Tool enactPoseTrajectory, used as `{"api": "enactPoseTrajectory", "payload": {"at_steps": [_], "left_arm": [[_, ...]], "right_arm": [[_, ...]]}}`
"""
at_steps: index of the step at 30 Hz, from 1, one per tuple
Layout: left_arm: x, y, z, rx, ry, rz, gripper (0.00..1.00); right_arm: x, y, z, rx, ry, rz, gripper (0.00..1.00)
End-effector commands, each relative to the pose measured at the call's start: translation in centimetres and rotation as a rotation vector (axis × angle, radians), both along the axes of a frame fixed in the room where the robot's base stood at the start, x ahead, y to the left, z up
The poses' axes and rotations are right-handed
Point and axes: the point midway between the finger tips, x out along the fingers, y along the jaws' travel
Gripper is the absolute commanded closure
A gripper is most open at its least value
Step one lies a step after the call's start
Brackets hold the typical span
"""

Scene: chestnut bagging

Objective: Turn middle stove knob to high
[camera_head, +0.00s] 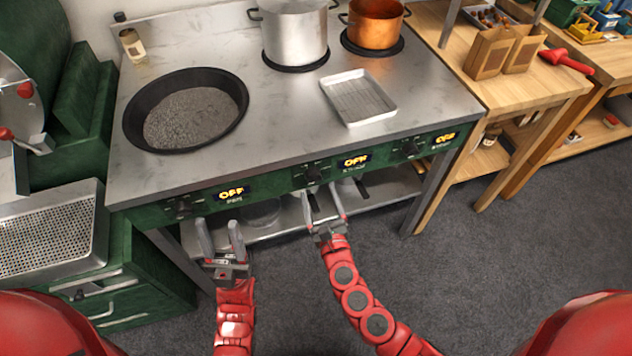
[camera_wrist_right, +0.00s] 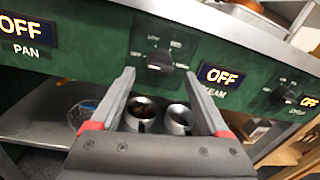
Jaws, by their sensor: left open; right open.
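The middle stove knob (camera_head: 313,173) is a dark knob on the green front panel, with a display (camera_head: 355,161) to its right reading OFF. In the right wrist view the knob (camera_wrist_right: 160,61) sits beyond and between my fingertips, with small setting labels around it. My right gripper (camera_head: 322,206) is open and empty, just in front of and below the knob; it also shows in the right wrist view (camera_wrist_right: 165,88). I see no contact with the knob. My left gripper (camera_head: 220,238) is open and empty, below the left knob (camera_head: 181,207).
The stove top (camera_head: 280,110) holds a black pan (camera_head: 130,125), a steel pot (camera_head: 295,35), a copper pot (camera_head: 374,22) and a metal tray (camera_head: 357,97). The right knob (camera_head: 411,148) and its OFF display (camera_head: 445,139) are on the same panel.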

Motion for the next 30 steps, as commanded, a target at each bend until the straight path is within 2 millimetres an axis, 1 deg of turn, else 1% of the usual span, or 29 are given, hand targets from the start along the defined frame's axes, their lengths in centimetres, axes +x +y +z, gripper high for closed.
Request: {"api": "enactPoseTrajectory", "payload": {"at_steps": [1, 3, 7, 12, 19, 20, 24, 29, 30], "left_arm": [[0.0, 0.0, 0.1, 0.000, 0.000, 0.000, 0.50], [0.0, 0.0, 0.1, 0.000, 0.000, 0.000, 0.50], [0.0, 0.0, 0.1, 0.000, 0.000, 0.000, 0.50], [0.0, 0.0, 0.1, 0.000, 0.000, 0.000, 0.50], [0.0, 0.0, 0.1, 0.000, 0.000, 0.000, 0.50], [0.0, 0.0, 0.1, 0.000, 0.000, 0.000, 0.50], [0.0, 0.0, 0.1, 0.000, 0.000, 0.000, 0.50], [0.0, 0.0, 0.1, 0.000, 0.000, 0.000, 0.50], [0.0, 0.0, 0.1, 0.000, 0.000, 0.000, 0.50]], "right_arm": [[1.0, 0.1, 0.1, 0.001, -0.001, -0.005, 0.21], [2.0, 0.3, -0.1, 0.001, 0.001, -0.004, 0.21], [3.3, 0.8, 0.0, 0.003, 0.001, -0.001, 0.21], [3.9, 0.9, -0.2, 0.000, 0.004, -0.002, 0.21], [3.9, 0.9, -0.1, -0.001, 0.003, -0.001, 0.21], [3.9, 0.9, -0.1, -0.001, 0.003, -0.001, 0.25], [3.9, 0.9, -0.1, 0.000, 0.002, 0.000, 0.50], [3.9, 1.0, -0.1, -0.001, 0.002, 0.001, 0.79], [3.9, 1.0, -0.1, -0.001, 0.002, 0.001, 0.86]]}}
